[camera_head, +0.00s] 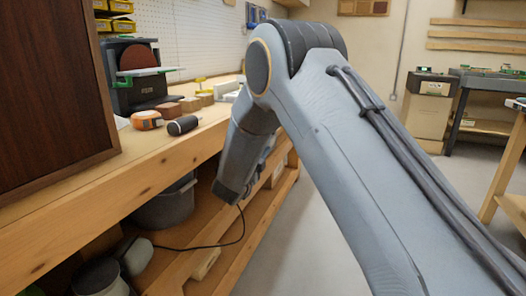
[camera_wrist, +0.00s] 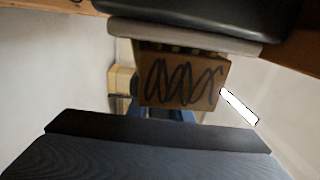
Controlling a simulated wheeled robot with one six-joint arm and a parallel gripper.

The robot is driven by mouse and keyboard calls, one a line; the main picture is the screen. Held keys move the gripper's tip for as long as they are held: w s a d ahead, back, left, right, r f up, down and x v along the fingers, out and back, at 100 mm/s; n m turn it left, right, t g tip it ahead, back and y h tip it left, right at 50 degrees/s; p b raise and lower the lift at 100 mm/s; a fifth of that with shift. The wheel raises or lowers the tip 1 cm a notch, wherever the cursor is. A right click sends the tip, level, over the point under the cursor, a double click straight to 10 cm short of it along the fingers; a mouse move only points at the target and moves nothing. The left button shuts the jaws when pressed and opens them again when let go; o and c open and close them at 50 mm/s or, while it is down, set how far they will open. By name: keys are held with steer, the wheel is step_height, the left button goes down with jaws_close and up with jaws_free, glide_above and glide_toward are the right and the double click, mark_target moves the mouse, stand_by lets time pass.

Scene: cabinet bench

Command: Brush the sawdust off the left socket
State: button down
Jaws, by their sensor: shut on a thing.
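My gripper (camera_wrist: 165,85) shows only in the wrist view, close up. Dark parts fill the top and bottom of that view, with a grey strip along the upper one. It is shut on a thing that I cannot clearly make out. A brown piece with black looping marks (camera_wrist: 182,82) shows in the gap between the dark parts. I cannot tell whether it is held or lies behind. In the head view my arm reaches over the bench front and bends down; its end hides the gripper. I cannot make out the left socket or any sawdust.
A dark brown cabinet panel (camera_head: 50,90) stands at the left on the wooden bench (camera_head: 110,185). A disc sander (camera_head: 138,75), an orange tape measure (camera_head: 146,120) and a dark cylinder (camera_head: 183,125) are on the bench. A grey bucket (camera_head: 165,208) stands below.

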steer(key=shift+x, duration=1.1)
steer(key=shift+s+a, duration=0.1)
steer(key=shift+r+p+v, duration=0.15)
steer(key=shift+p+v, duration=0.6)
steer(key=shift+v, duration=1.05)
steer(key=shift+r+p+v, duration=0.15)
steer(key=shift+p+v, duration=0.55)
steer(key=shift+v, duration=1.05)
steer(key=shift+b+x, duration=0.35)
steer(key=shift+x, duration=1.8)
steer(key=shift+p+v, duration=0.85)
steer(key=shift+v, duration=1.25)
